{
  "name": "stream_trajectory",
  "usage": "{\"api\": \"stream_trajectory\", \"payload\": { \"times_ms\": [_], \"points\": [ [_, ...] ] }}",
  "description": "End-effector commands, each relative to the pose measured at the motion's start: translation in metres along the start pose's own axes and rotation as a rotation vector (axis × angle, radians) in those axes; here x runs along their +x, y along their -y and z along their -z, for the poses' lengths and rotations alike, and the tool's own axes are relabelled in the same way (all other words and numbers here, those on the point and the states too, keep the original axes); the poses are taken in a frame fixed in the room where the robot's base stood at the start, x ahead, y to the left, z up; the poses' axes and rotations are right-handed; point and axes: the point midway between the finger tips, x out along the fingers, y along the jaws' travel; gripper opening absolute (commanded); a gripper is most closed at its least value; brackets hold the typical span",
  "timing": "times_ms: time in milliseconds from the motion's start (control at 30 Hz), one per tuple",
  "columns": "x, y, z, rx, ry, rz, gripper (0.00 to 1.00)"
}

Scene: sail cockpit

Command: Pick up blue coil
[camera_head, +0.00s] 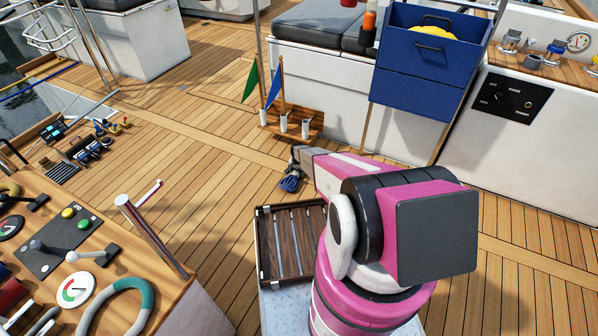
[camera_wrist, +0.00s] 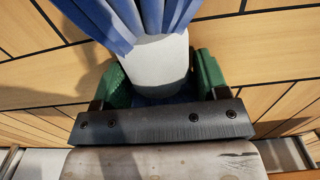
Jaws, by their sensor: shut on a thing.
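The blue coil (camera_head: 290,183) hangs at the end of my gripper (camera_head: 298,160) in the head view, above the deck planks. In the wrist view the coil's blue strands (camera_wrist: 100,20) fan out at the top, around a white middle part (camera_wrist: 157,62). My gripper (camera_wrist: 160,82) has its two green finger pads on either side of that white part and is shut on it. The lower part of the coil is hidden behind the dark gripper bar. My pink arm hides part of the deck in the head view.
A dark slatted wooden tray (camera_head: 261,250) lies just in front of my arm. A wooden flag holder (camera_head: 315,133) with a green flag (camera_head: 250,82) and a blue flag (camera_head: 273,82) stands beyond. A console (camera_head: 180,285) is at lower left.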

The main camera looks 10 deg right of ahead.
Motion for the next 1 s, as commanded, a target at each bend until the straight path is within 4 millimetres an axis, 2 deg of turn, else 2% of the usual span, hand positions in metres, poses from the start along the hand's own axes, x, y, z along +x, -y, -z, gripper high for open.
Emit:
{"api": "stream_trajectory", "payload": {
  "times_ms": [200,233,267,500,700,1000],
  "points": [
    [-0.039,-0.001,-0.002,0.0,-0.001,0.001,0.3],
    [-0.043,0.001,-0.008,-0.002,0.0,0.0,0.3],
    [-0.046,0.005,-0.015,-0.003,0.0,0.0,0.24],
    [-0.077,0.03,-0.059,-0.002,0.0,0.001,0.24],
    [-0.095,0.046,-0.087,-0.002,0.0,0.0,0.24],
    [-0.105,0.055,-0.103,0.0,0.0,0.0,0.24]
  ]
}}
